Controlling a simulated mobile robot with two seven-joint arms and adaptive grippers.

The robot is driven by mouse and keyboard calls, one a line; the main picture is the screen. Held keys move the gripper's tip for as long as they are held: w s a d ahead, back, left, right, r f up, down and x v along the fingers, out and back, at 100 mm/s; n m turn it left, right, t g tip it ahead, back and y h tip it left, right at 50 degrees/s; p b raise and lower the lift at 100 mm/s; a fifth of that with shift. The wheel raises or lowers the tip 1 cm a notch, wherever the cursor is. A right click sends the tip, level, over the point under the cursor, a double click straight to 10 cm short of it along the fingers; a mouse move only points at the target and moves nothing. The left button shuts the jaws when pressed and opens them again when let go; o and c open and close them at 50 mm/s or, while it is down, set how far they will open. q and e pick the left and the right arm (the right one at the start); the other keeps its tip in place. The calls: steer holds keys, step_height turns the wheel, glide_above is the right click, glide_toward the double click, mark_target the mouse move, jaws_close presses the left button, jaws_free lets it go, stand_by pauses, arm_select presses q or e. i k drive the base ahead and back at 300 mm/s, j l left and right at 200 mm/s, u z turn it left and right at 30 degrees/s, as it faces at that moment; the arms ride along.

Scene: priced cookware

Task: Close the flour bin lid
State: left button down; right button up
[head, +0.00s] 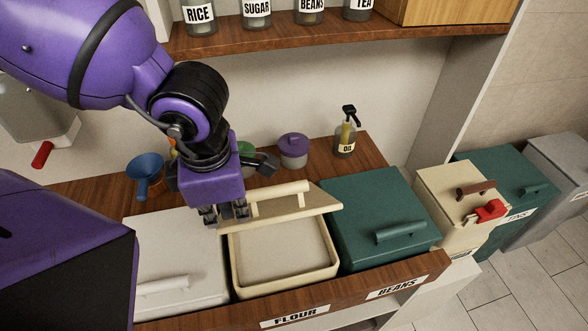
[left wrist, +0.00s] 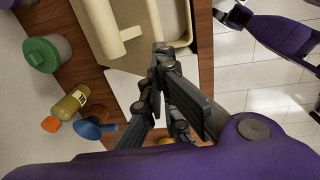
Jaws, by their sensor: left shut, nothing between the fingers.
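The flour bin (head: 282,288) is cream and stands in the wooden counter behind the FLOUR label (head: 295,315). Its cream lid (head: 320,203) is raised and tilted at the back, with a bar handle (head: 280,191) on its outer face. The bin mouth is uncovered. My left gripper (head: 225,214) is shut and empty at the lid's left side; I cannot tell whether it touches. In the left wrist view the gripper (left wrist: 160,70) is beside the lid (left wrist: 88,28) and bin (left wrist: 175,12). A dark end of my other arm (left wrist: 232,15) shows there, its jaws unclear.
A closed white bin (head: 180,255) stands left of the flour bin, a closed green bin (head: 375,205) right. Behind are a blue funnel (head: 145,172), a purple-lidded jar (head: 293,150) and an oil bottle (head: 346,140). A shelf (head: 330,42) with jars hangs above.

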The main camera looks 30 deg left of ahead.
mark_target(290, 201)
steer(key=k, duration=1)
